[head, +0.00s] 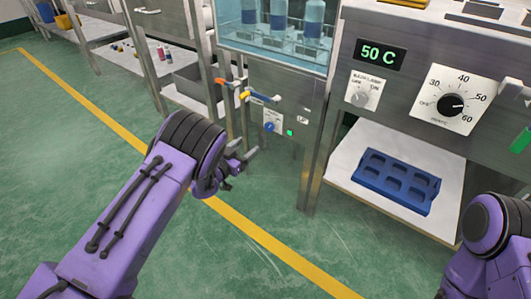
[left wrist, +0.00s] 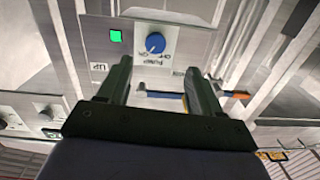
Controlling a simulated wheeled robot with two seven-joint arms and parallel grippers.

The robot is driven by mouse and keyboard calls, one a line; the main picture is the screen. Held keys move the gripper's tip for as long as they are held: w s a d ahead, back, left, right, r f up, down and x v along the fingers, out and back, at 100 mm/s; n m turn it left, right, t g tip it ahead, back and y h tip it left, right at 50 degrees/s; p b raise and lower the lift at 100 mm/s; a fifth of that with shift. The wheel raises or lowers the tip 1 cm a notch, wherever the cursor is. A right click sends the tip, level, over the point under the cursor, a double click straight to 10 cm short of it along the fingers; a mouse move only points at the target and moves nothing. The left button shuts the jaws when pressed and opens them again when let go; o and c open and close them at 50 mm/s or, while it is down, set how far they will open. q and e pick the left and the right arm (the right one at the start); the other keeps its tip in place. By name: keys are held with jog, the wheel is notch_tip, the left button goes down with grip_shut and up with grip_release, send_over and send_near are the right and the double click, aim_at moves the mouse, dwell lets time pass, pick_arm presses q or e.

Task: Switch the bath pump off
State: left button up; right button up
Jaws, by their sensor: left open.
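The pump switch is a blue knob (head: 270,126) on a small white plate, low on the bath's steel cabinet. In the left wrist view the knob (left wrist: 155,43) appears upside down with its PUMP label, beyond and between my fingertips. A green lamp (head: 290,132) beside it is lit; it also shows in the left wrist view (left wrist: 115,35). My left gripper (head: 247,155) is open and empty, in front of the cabinet and slightly below left of the knob. Its fingers also show in the left wrist view (left wrist: 159,72), apart from the knob. My right gripper is out of view.
Orange- and yellow-handled valves (head: 247,95) stick out just above the knob. A cabinet leg (head: 313,160) stands to its right. A blue tray (head: 396,182) lies on the white lower shelf. The display reads 50 C (head: 382,54). The green floor below is clear.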

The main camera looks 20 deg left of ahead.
aim_at(268, 128)
pick_arm(q)
jog(key=shift+m+h, duration=0.4)
jog(key=b+x, duration=0.4)
jog(key=x, duration=0.6)
jog(key=shift+w+d+r, duration=0.25)
jog(key=shift+w, duration=0.4)
jog(key=c, duration=1.1)
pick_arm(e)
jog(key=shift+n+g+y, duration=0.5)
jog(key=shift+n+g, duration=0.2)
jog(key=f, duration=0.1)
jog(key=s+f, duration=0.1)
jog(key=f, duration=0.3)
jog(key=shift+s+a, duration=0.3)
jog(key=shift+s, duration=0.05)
